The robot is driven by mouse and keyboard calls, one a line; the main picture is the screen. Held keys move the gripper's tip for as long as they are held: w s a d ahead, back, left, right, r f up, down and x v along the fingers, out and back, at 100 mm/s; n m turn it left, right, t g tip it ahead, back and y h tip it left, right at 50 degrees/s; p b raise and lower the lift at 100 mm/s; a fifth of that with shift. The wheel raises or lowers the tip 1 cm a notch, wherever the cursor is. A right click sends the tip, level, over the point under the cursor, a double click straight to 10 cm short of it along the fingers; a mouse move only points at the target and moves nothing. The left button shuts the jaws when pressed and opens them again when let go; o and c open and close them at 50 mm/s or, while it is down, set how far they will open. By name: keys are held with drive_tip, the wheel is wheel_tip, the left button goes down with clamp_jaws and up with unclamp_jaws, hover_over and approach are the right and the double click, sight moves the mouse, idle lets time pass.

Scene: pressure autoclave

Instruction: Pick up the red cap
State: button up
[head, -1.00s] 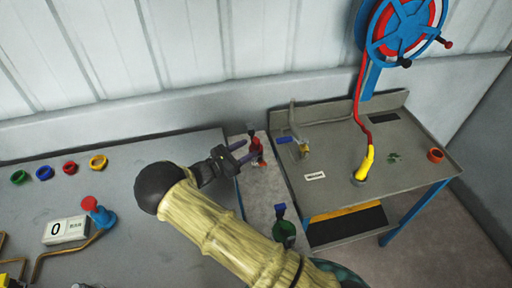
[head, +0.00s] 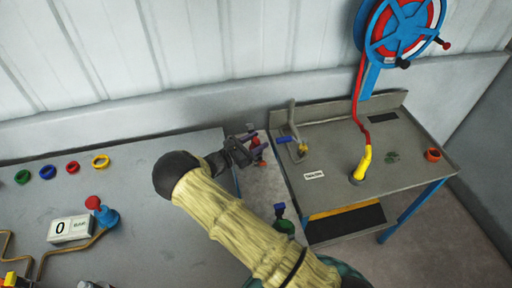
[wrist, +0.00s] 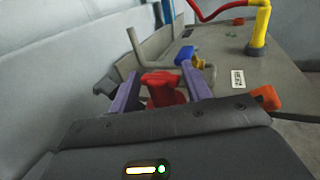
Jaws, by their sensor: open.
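A red piece (wrist: 164,90) with a rounded top shows between the two purple fingers of my gripper (wrist: 162,72) in the wrist view. A gap is visible beside it, so the fingers stand apart and are not closed on it. In the head view my gripper (head: 257,148) is over the narrow stand between the two tables, at the red piece (head: 258,158), which it partly hides. I cannot tell whether this piece is a cap or a whole fitting. A red ring-like piece (head: 73,168) also lies on the left table.
Green (head: 22,177), blue (head: 47,172) and yellow (head: 101,161) rings lie on the left table. A green bottle-like item (head: 284,225) stands nearer me. The right table (head: 400,170) holds a yellow nozzle (head: 364,165) and an orange ring (head: 433,155). A wall stands behind.

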sight(256, 140)
clamp_jaws()
drive_tip(key=shift+r, duration=0.15)
wheel_tip(256, 140, up, 10)
drive_tip(key=shift+f+b, duration=0.1)
drive_tip(key=shift+b, duration=0.7)
